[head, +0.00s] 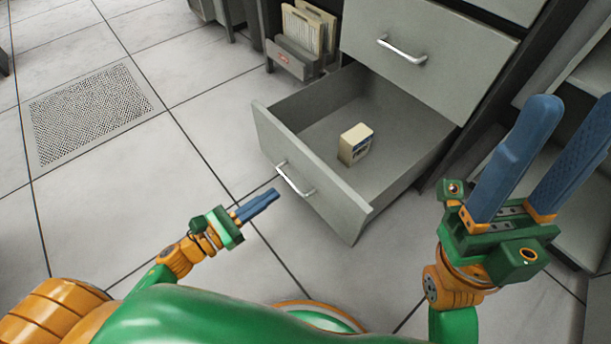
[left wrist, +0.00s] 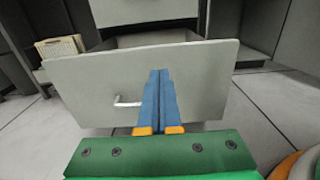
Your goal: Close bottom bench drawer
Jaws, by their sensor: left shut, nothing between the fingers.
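The grey bottom drawer (head: 313,182) stands pulled out from the bench, with its silver handle (head: 294,181) on the front. A small cream and blue box (head: 355,144) lies inside it. My left gripper (head: 273,196) is shut and empty, its blue fingers pointing at the drawer front just short of the handle. In the left wrist view the shut fingers (left wrist: 159,75) overlap the drawer front (left wrist: 210,85), right of the handle (left wrist: 127,101); I cannot tell if they touch. My right gripper (head: 545,155) is open and empty, raised at the right.
A closed drawer (head: 415,60) with a handle sits above the open one. A rack with cards (head: 303,40) stands left of the bench. A floor grate (head: 90,112) lies at the left. The tiled floor in front of the drawer is clear.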

